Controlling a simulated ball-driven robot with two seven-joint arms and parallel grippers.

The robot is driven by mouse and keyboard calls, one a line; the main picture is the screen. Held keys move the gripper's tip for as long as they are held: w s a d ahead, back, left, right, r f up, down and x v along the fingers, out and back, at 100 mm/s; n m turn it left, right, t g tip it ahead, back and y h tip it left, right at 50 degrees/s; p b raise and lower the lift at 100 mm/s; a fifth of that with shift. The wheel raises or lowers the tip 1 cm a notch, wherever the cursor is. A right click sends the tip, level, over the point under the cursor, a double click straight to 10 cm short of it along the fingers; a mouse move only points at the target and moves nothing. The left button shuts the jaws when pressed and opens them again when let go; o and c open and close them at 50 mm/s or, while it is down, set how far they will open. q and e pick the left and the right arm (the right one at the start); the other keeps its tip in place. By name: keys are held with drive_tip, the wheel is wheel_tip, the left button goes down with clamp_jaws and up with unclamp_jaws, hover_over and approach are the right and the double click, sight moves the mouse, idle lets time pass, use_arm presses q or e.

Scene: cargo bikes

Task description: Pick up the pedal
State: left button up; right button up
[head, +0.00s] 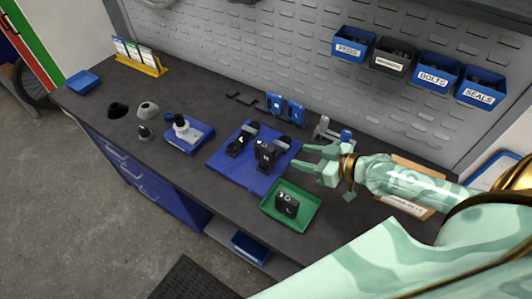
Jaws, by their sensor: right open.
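A black blocky part (287,204) that looks like the pedal sits in a green tray (270,209) near the front edge of the workbench. My right gripper (302,158) comes in from the right and is open and empty. Its fingers point left, behind the green tray and at the right edge of a blue mat (223,158). It is apart from the black part. Two upright black devices (240,143) (268,152) stand on the mat. My left gripper is not in view.
A blue tray (203,143) with a white-and-grey item stands left of the mat. Blue holders (285,108) and a grey metal fixture (328,130) stand behind. Labelled bins (435,68) hang on the pegboard.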

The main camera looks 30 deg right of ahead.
sight(260, 145)
drive_tip(key=x, duration=1.1)
drive_tip(key=b+x, duration=0.1)
drive_tip(key=x, duration=0.4)
drive_tip(key=shift+w+d+f, duration=0.15)
drive_tip(key=shift+w+f, duration=0.1)
drive_tip(key=shift+w, duration=0.1)
drive_tip(key=shift+s, duration=0.1)
drive_tip(key=c, duration=0.3)
clamp_jaws()
